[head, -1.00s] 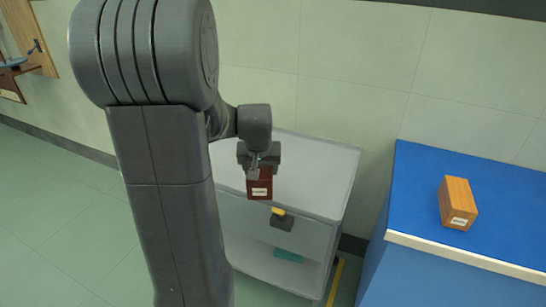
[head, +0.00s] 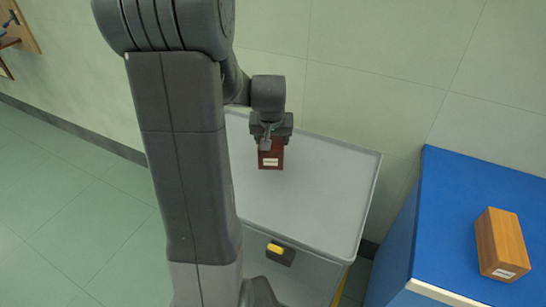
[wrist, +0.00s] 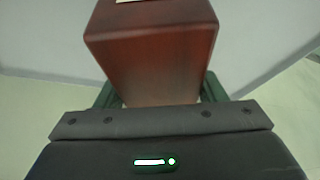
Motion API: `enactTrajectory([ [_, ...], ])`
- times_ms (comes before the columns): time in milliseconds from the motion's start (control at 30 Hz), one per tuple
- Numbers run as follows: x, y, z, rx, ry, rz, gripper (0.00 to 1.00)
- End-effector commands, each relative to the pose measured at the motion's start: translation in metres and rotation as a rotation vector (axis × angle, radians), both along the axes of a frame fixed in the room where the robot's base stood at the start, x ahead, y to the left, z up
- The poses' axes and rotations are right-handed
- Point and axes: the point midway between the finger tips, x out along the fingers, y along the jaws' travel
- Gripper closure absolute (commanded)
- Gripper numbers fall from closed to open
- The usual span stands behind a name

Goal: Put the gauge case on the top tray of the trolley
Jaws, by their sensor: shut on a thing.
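A dark red-brown case (head: 271,157) with a small white label is held in my gripper (head: 270,140); I take it for the gauge case, though the label is too small to read. My gripper is shut on it. In the wrist view the case (wrist: 155,55) fills the upper middle, in front of the gripper (wrist: 160,105). In the head view the case appears over the back part of the trolley's grey top tray (head: 310,200). I cannot tell whether its underside touches the tray.
A blue bench (head: 440,220) stands to the right, with an orange-brown wooden case (head: 502,245) bearing a white label on it. A dark block with a yellow top (head: 280,254) is at the trolley's front. The tray's right and front parts are clear.

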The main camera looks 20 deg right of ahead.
Motion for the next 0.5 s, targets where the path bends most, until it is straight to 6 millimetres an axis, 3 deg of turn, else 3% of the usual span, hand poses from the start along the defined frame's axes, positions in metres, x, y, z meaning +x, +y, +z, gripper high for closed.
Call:
enactTrajectory([
  [100,0.000,0.000,-0.022,0.001,0.003,0.000,0.69],
  [500,0.000,0.000,-0.067,0.000,0.001,0.000,0.69],
])
